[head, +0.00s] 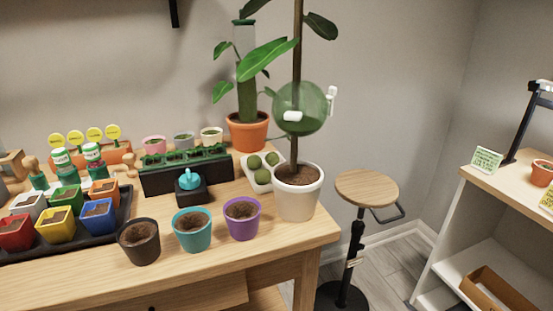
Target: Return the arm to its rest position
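My gripper and arm are not seen in the head view. The wooden potting table (285,243) fills the left and middle. A tall plant in a white pot (297,198) stands at its right end. A see-through green round thing (305,105) with small white parts shows in front of its stem; what it is I cannot tell. Dark, teal (192,231) and purple (242,220) pots of soil stand along the front edge.
A black tray (122,218) of coloured pots sits at left. A black seedling planter (160,180) and an orange-potted plant (248,132) stand behind. A stool (366,187) and white shelf unit (445,235) are at right, with floor (395,262) between.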

